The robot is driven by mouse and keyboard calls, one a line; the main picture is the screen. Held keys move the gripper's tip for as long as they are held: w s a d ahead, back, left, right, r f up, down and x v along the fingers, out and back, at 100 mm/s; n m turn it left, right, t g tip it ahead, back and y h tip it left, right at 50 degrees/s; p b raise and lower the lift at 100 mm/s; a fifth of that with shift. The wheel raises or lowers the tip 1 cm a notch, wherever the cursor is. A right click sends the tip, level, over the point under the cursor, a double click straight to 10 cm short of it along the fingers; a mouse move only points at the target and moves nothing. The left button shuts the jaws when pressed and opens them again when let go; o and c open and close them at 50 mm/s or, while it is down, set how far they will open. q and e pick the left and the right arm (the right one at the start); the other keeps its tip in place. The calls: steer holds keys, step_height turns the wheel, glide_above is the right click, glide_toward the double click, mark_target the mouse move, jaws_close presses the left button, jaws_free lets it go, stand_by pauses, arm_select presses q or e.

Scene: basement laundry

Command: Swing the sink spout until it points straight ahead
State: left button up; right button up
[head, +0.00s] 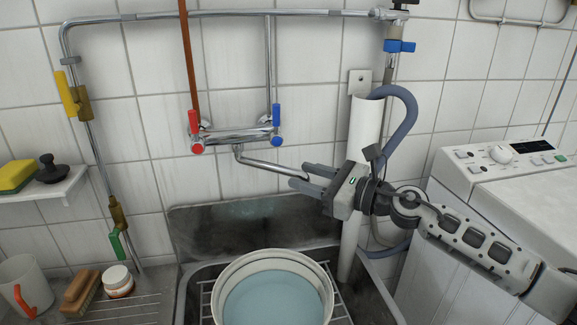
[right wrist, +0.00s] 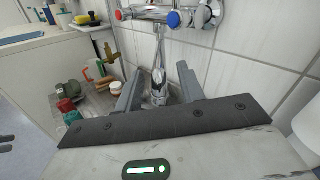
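The chrome sink spout (head: 268,164) comes out below the wall mixer (head: 236,135) and slants to the right in the head view, toward my right gripper. My right gripper (head: 299,176) comes in from the right, with its fingers on either side of the spout's outer end. In the right wrist view the spout's end (right wrist: 159,88) lies between the two open fingers, with a gap seen on both sides. The spout's very tip is partly hidden in the head view. My left gripper is not in view.
A white basin (head: 233,274) with bluish water stands in the sink below. A grey drain hose (head: 404,112) and white standpipe (head: 364,125) are behind my right gripper. A washing machine (head: 465,185) stands at right. A mug (head: 27,285), brush and jar sit at left.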

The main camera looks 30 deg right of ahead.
mark_target(270, 168)
steer(key=shift+p+x, duration=0.55)
steer(key=shift+x, duration=1.8)
